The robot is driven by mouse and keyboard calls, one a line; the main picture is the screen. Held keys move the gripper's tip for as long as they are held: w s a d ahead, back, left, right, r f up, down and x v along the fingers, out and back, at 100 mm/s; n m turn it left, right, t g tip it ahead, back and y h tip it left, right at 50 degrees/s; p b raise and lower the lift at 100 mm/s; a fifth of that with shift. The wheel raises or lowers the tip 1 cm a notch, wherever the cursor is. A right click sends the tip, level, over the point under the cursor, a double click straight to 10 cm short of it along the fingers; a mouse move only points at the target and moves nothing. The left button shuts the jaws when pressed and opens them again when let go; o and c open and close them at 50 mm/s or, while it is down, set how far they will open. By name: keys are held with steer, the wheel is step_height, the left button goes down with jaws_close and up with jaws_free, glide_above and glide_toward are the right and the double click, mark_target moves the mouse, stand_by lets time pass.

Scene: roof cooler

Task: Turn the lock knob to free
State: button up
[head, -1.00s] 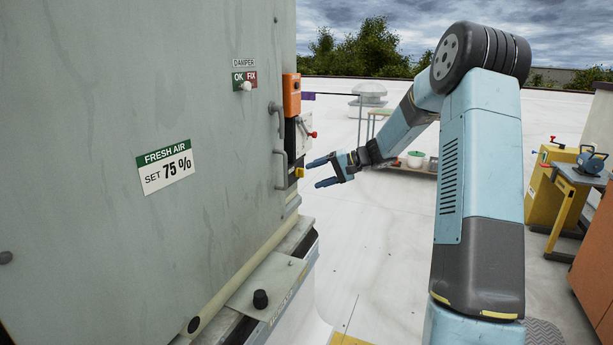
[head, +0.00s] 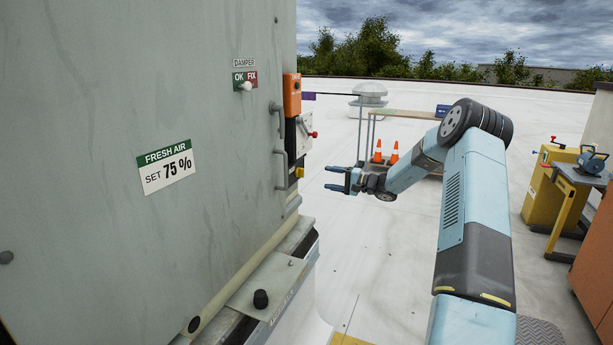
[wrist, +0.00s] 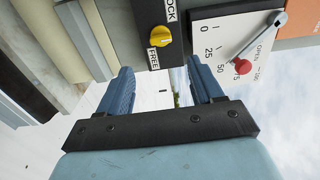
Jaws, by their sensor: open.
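The yellow lock knob (wrist: 160,37) sits on a black plate (wrist: 148,15) in the wrist view. A FREE label (wrist: 154,60) is beside it, and a partly cut-off LOCK label (wrist: 171,10) is at the picture's top edge. I cannot tell for certain which label the knob points to. The yellow knob also shows small at the cabinet's edge in the head view (head: 299,172). My gripper (head: 328,178) is open and empty, to the right of the knob with a clear gap. In the wrist view my gripper's fingers (wrist: 163,85) stand apart below the knob, not touching it.
A white scale panel (wrist: 215,40) with a red-ended lever (wrist: 243,66) is beside the knob. A vertical handle (head: 281,170) stands left of the knob on the grey cabinet (head: 130,90). An orange box (head: 291,95) is above.

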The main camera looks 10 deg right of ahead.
mark_target(301, 173)
steer(key=x, duration=1)
steer(key=shift+c, duration=0.5)
steer(key=c, duration=0.9)
steer(key=shift+a, duration=0.15)
steer(key=shift+c, duration=0.3)
